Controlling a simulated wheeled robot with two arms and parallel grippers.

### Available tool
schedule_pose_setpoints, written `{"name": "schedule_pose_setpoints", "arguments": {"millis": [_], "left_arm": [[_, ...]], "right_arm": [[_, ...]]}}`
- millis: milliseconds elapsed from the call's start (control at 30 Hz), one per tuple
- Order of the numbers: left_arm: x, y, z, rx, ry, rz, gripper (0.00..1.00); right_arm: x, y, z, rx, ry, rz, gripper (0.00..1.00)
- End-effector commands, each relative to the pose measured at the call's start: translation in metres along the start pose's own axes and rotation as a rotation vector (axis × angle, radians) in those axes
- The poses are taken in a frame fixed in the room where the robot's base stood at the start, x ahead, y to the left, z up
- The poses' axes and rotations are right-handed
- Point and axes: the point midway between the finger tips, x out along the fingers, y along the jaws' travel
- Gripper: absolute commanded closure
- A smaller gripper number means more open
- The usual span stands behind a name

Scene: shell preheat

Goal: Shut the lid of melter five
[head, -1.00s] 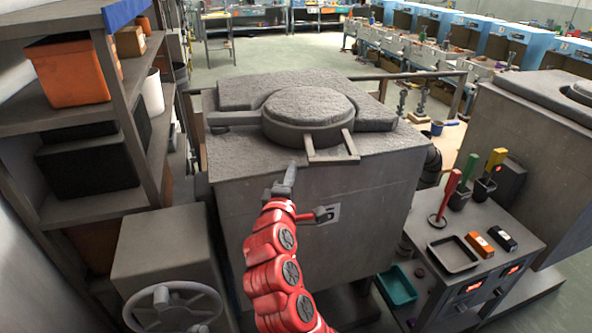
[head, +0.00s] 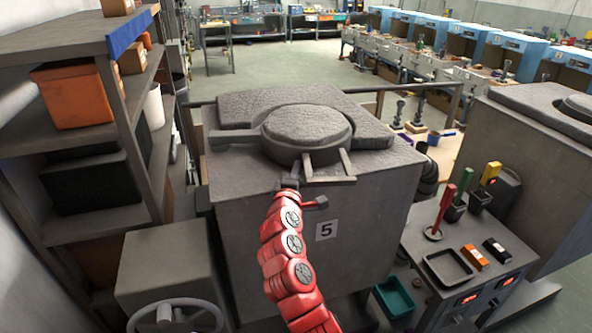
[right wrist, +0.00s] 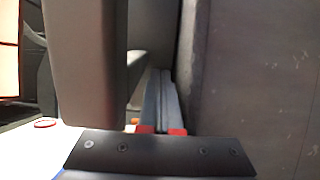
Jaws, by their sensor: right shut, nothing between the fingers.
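Melter five (head: 260,245) is the large grey box in the middle of the head view, with a "5" plate on its front. Its round grey lid (head: 305,127) lies flat on the top, and a squared bar handle (head: 330,180) sticks out toward me over the front edge. My right gripper (head: 290,184) is shut and empty, just left of the handle by the top front edge; I cannot tell whether it touches. In the right wrist view the closed fingers (right wrist: 160,105) lie between two grey surfaces. My left gripper is not in view.
A shelf with an orange bin (head: 70,95) stands close on the left, above a handwheel (head: 177,315). On the right, a control bench (head: 465,245) carries upright coloured handles and a black tray. Another grey melter (head: 540,120) stands beyond it.

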Motion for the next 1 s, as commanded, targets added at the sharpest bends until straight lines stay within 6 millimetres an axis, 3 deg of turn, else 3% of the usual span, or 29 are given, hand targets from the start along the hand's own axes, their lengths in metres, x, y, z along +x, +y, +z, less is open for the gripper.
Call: {"name": "schedule_pose_setpoints", "arguments": {"millis": [167,433,1000], "left_arm": [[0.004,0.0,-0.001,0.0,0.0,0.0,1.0],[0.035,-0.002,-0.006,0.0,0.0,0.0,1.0],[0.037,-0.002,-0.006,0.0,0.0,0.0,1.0]], "right_arm": [[0.003,0.002,0.001,-0.002,0.007,-0.001,1.0],[0.03,0.004,0.01,-0.005,0.11,-0.003,1.0],[0.033,0.0,0.013,0.0,0.131,0.0,1.0]]}}
